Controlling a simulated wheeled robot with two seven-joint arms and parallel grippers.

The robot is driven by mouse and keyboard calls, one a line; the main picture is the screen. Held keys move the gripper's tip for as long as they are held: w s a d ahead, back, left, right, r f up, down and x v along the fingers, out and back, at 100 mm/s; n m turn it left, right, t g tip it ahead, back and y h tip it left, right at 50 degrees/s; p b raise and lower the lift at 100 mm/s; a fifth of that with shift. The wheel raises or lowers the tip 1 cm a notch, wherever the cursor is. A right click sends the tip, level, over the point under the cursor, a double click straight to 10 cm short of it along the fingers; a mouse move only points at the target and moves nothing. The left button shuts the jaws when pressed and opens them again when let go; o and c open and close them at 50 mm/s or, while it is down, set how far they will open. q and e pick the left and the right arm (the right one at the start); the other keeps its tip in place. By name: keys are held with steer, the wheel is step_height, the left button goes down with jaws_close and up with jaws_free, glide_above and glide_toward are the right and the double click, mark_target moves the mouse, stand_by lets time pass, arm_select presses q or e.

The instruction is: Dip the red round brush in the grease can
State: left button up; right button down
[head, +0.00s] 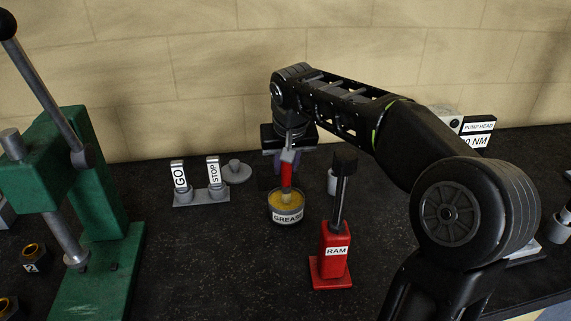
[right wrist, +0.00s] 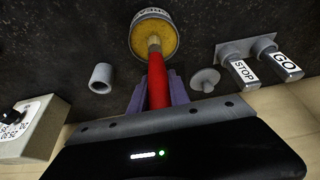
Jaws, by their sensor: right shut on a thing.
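The red round brush (head: 287,176) is held upright, bristles down, over the grease can. Its red handle also shows in the right wrist view (right wrist: 158,82), with pale bristles at the far end. My right gripper (head: 288,160) is shut on the brush handle; its purple fingers show on both sides of the handle in the wrist view. The grease can (head: 287,216) is a round tin with yellow grease and a GREASE label. The bristle end is at the grease within the rim; how deep it reaches I cannot tell. My left gripper is not in view.
A red RAM block (head: 334,252) with a black-topped rod stands right of the can. GO and STOP switches (head: 200,197) and a grey knobbed disc (head: 236,172) are at left. A green press (head: 95,245) stands far left. A small grey cylinder (right wrist: 102,78) is near the can.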

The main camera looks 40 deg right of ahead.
steer(key=shift+f, duration=0.1)
steer(key=shift+r+p, duration=2.85)
steer(key=shift+r, duration=0.75)
